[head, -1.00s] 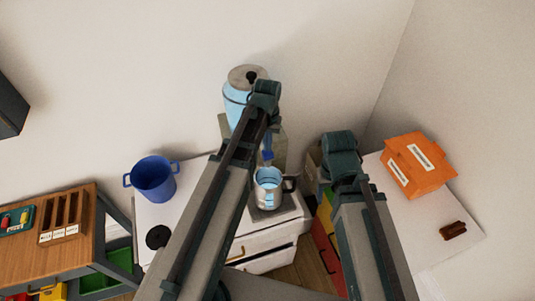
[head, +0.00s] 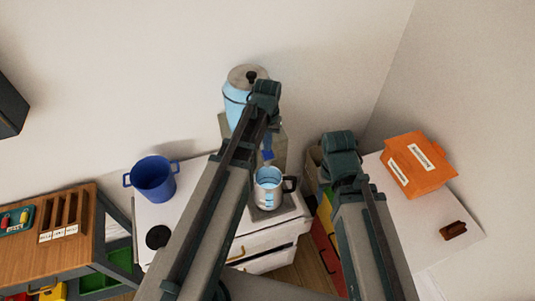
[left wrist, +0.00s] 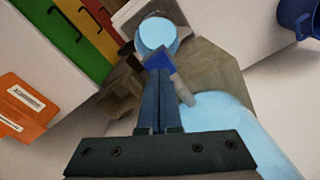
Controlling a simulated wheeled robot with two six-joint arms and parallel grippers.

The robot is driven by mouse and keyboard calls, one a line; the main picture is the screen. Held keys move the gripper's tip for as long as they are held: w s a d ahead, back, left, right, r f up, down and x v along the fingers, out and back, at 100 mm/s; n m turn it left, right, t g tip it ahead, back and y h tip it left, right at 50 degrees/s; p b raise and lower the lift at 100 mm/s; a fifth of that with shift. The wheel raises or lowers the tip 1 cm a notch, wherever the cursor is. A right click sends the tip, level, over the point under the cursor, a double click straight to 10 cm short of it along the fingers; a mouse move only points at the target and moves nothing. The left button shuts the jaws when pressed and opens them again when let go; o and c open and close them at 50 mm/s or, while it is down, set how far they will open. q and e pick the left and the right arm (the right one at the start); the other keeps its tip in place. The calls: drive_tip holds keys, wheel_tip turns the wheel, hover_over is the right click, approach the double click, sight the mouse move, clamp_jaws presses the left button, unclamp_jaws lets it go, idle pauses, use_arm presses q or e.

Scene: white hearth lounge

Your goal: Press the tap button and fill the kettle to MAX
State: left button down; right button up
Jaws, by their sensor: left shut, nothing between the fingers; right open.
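The kettle (head: 266,198), a grey jug with a dark handle and light-blue marks, stands upright under the dispenser on the white cabinet. In the left wrist view, light blue fills the round opening of the kettle (left wrist: 155,36). The dispenser has a light-blue tank (head: 234,112) with a grey lid. The blue tap button (head: 267,155) shows above the kettle, and also in the left wrist view (left wrist: 158,62). My left gripper (left wrist: 159,74) is shut and empty, its tips at the button; contact is hard to tell. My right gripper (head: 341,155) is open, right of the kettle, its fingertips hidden.
A blue pot (head: 153,180) stands on the left of the white cabinet top (head: 195,185). An orange box (head: 415,165) and a small brown object (head: 453,230) are on the white surface at right. A wooden table (head: 45,250) with racks is at far left.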

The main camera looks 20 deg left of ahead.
use_arm(q)
drive_tip(key=shift+f, duration=0.2)
drive_tip(key=shift+f+b, duration=0.85)
drive_tip(key=shift+b, duration=0.1)
idle(6.8)
